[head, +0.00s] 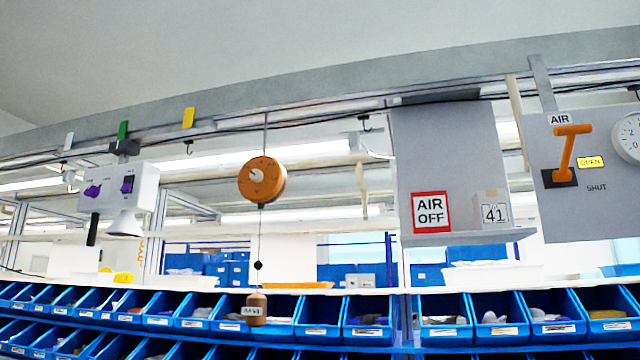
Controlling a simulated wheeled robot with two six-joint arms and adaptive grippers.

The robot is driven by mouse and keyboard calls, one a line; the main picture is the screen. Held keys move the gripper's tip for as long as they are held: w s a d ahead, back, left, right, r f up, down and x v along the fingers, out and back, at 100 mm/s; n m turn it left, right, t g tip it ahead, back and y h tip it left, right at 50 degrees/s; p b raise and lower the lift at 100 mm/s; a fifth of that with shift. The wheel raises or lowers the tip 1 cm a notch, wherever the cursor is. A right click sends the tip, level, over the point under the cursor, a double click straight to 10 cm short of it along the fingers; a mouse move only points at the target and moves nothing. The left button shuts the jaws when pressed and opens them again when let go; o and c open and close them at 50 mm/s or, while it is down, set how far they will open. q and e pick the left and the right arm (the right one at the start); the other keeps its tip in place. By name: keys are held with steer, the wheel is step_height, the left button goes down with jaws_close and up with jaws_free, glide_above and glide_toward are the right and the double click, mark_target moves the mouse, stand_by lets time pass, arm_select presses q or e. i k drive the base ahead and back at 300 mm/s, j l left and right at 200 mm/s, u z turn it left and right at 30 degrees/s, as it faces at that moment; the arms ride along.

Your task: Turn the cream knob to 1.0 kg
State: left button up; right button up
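A round orange tool balancer (262,181) hangs from the overhead rail left of the middle. A small cream knob (256,175) sits on its front face. Its markings are too small to read, so I cannot tell where the knob points. A thin cable runs down from the balancer past a black ball (258,265) to a brown hanging weight (257,309) with a small label. Neither of my grippers is in view.
A white box with purple controls (118,187) hangs at the left. A grey panel at the right carries an orange lever (566,155) and a gauge (628,138). A red-bordered AIR OFF sign (431,212) stands on a shelf. Blue bins (371,331) line the bottom.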

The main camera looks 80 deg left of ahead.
mark_target(256, 175)
steer(key=u, duration=3.05)
